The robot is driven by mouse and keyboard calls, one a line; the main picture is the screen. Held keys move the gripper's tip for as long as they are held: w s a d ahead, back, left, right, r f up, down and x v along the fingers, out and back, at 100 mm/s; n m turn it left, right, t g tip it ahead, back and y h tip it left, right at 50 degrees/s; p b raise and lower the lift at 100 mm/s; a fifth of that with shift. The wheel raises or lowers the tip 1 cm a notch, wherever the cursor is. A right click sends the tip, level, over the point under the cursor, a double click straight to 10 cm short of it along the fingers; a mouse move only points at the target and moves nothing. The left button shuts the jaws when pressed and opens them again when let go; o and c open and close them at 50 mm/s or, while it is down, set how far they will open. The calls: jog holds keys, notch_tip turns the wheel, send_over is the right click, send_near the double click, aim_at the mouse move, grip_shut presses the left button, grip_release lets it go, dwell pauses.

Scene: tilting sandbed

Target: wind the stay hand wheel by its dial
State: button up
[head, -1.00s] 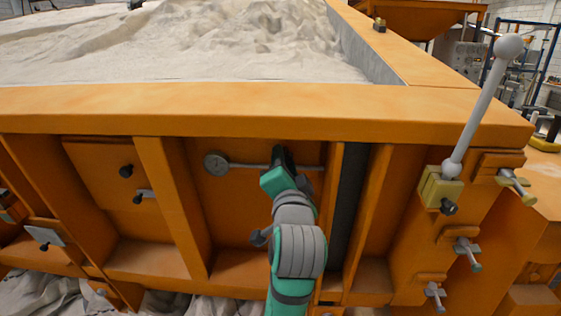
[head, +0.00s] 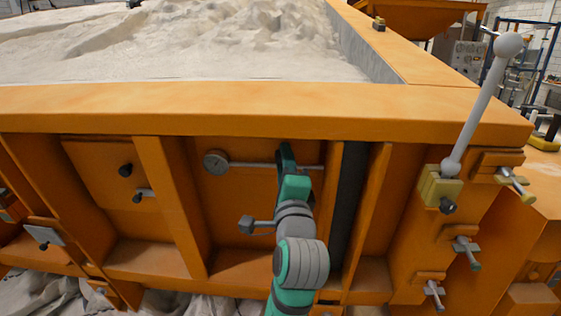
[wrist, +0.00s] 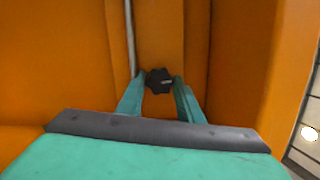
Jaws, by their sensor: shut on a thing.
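The stay hand wheel shows in the wrist view as a small dark lobed knob (wrist: 160,81) between the two teal fingers. My gripper (wrist: 159,84) is shut on it. In the head view my gripper (head: 286,158) reaches up the orange front panel and hides the wheel. A round grey dial (head: 216,162) sits left of the gripper, at the left end of a thin horizontal rod (head: 250,165). The dial's reading is too small to make out.
The orange sandbed rim (head: 250,108) overhangs above my gripper. Upright ribs flank this bay, with a dark vertical strip (head: 350,210) on the right. A ball-topped lever (head: 480,105) and several clamps stand further right.

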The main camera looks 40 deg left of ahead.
jog(key=shift+m, duration=0.3)
jog(key=o, duration=1.1)
jog(key=shift+c, duration=0.2)
